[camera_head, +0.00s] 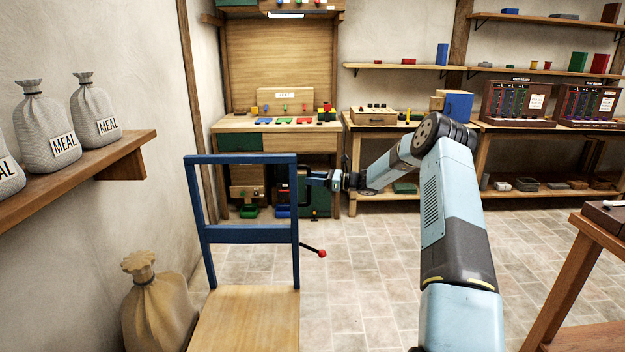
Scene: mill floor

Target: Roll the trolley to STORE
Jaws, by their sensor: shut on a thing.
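The trolley stands at the lower left, with a blue upright frame handle (248,236) and a light wooden deck (246,318). The deck runs off the bottom edge, and its wheels are out of view. My gripper (304,181) is shut on the right-hand post of the blue frame, a little below its top bar. The fingers are partly hidden by the post and dark against the bench behind. A short dark lever with a red knob (322,253) sticks out to the right of the frame. No STORE sign is readable in this view.
A tan sack (156,305) stands on the floor close to the trolley's left. A wall shelf (85,172) with meal sacks is above it. Workbenches (395,128) line the back wall. A wooden table (590,240) is at the right. The tiled floor (365,275) between is clear.

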